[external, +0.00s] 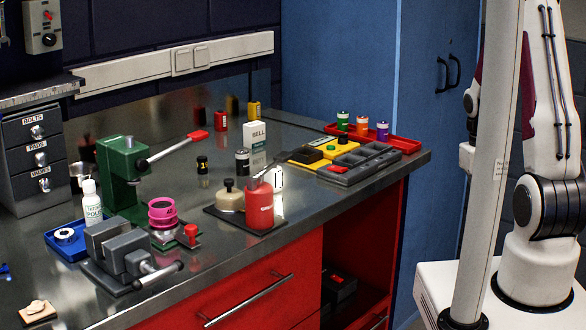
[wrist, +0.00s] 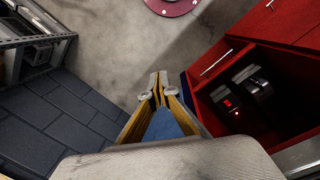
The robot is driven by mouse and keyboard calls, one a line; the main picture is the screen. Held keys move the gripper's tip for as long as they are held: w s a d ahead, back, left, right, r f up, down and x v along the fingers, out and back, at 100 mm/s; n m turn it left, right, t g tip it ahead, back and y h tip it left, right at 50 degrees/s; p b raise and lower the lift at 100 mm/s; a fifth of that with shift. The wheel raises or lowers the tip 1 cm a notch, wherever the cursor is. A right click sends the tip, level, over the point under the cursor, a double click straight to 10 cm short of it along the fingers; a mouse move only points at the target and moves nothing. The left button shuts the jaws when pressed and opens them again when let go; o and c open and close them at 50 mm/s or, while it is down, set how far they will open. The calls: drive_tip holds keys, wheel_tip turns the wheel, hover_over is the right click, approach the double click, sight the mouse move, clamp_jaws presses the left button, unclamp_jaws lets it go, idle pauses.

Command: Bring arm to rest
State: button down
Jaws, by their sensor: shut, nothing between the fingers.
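My gripper (wrist: 158,88) shows in the wrist view with its fingertips together and nothing between them. It hangs over bare floor, apart from any object. In the external view my arm (external: 545,110) stands upright at the right, beside the bench and partly behind a pale post. My gripper's fingers cannot be made out there.
The steel bench (external: 330,205) holds a green press (external: 122,175), a vise (external: 120,255), a red can (external: 259,205), a grey tray (external: 360,165) and a red tray (external: 400,143). A red cabinet with an open compartment (wrist: 245,90) is right of my gripper. The floor (wrist: 110,60) is clear.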

drive_tip(key=s+r+t, duration=0.2)
drive_tip(key=s+r, duration=0.2)
drive_tip(key=r, duration=0.4)
drive_tip(key=s+a+r+m+t, duration=0.1)
drive_tip(key=s+r+t, duration=0.1)
drive_tip(key=s+r, duration=0.3)
drive_tip(key=s+a+r+m+t+y, duration=0.1)
drive_tip(key=s+r, duration=0.3)
drive_tip(key=r, duration=0.7)
drive_tip(key=shift+s+a+r+t, duration=0.15)
drive_tip(key=shift+a+r+t, duration=0.05)
drive_tip(key=shift+t, duration=0.2)
